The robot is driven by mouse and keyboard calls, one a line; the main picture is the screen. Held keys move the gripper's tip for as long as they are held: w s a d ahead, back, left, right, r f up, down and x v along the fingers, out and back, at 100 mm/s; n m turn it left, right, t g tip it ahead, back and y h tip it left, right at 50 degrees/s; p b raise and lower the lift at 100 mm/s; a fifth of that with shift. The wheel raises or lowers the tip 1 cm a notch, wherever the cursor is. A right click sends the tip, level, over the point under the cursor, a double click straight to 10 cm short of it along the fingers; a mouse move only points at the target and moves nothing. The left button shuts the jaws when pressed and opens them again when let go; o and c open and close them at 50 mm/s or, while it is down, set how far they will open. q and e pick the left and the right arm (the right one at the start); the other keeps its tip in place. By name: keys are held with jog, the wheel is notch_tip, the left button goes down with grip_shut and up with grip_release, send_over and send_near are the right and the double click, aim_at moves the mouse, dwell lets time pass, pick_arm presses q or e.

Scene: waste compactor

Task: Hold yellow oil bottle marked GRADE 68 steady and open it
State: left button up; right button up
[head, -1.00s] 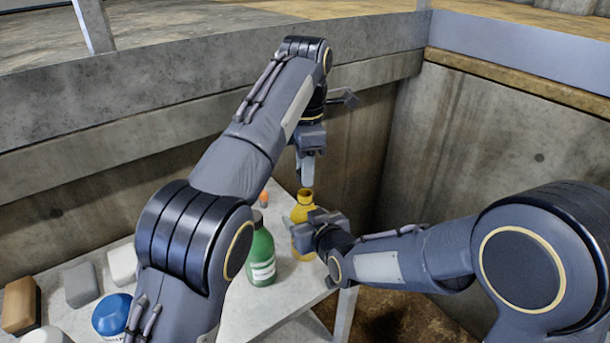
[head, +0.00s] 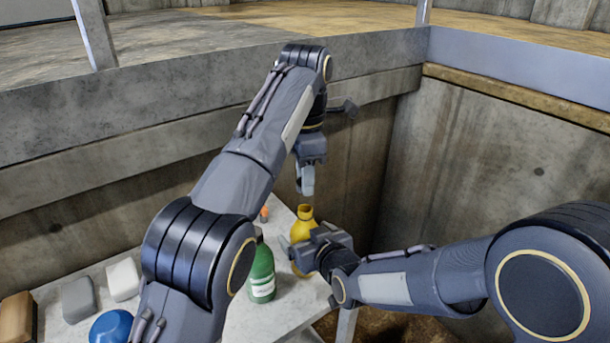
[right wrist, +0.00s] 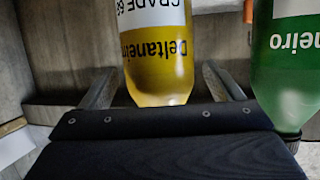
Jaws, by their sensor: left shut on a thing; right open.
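The yellow oil bottle (head: 304,222) stands upright near the table's far right corner in the head view. Its label, with GRADE 68, shows upside down in the right wrist view (right wrist: 155,55). My right gripper (head: 302,240) is open around the bottle, one finger on each side, with gaps between fingers and bottle in the wrist view. My left gripper (head: 307,186) points down just above the bottle's neck, with a small gap between. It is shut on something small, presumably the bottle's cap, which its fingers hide. The bottle's neck is hidden in the wrist view.
A green bottle (head: 261,275) stands close to the left of the yellow one. An orange-topped item (head: 264,214) is behind it. Blue (head: 110,327), white, grey and brown items are on the table's left (head: 245,325). Concrete walls (head: 440,150) rise behind.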

pick_arm(q)
jog(key=shift+r+p, duration=0.85)
jog(key=shift+r, duration=0.15)
pick_arm(e)
jog(key=v, duration=1.1)
pick_arm(q)
jog(key=shift+a, duration=0.1)
